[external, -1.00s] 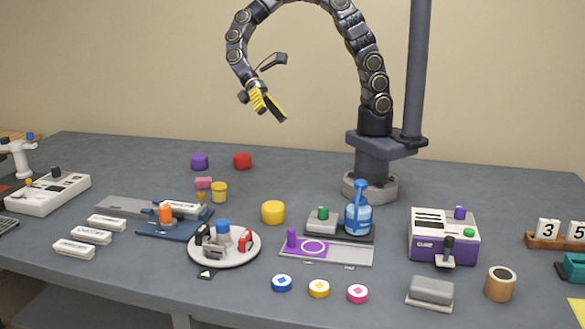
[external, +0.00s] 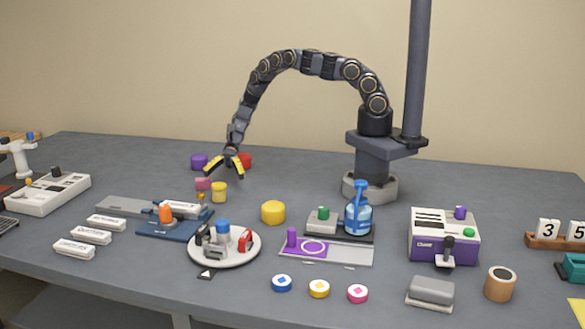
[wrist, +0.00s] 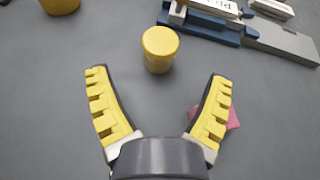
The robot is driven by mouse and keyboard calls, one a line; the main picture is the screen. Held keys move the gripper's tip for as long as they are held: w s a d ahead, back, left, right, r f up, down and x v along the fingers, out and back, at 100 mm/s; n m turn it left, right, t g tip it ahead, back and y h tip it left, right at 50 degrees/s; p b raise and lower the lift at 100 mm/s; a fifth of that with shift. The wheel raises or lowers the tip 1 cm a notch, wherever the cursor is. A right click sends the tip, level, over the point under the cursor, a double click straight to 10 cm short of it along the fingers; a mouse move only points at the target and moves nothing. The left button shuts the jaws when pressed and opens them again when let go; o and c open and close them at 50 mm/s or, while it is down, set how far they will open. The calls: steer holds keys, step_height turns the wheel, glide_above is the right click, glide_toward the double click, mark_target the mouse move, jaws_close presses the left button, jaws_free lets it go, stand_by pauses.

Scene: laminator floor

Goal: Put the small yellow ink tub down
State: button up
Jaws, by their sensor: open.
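The small yellow ink tub (external: 219,192) stands upright on the grey table, left of the middle. In the wrist view the yellow tub (wrist: 158,50) is just beyond my fingertips, roughly centred between them and not touched. My gripper (external: 224,172) points down above and behind the tub. In the wrist view the gripper (wrist: 158,76) has its two yellow ribbed fingers spread wide with nothing between them.
A larger yellow tub (external: 273,212) stands to the right. A pink block (external: 203,183) is close by on the left, partly behind a finger in the wrist view. Purple (external: 199,162) and red (external: 244,160) tubs stand behind. A blue fixture (external: 175,226) lies in front.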

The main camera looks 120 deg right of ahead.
mark_target(219, 190)
steer(key=x, duration=0.6)
steer(key=shift+a+f, duration=0.1)
steer(key=c, duration=1.2)
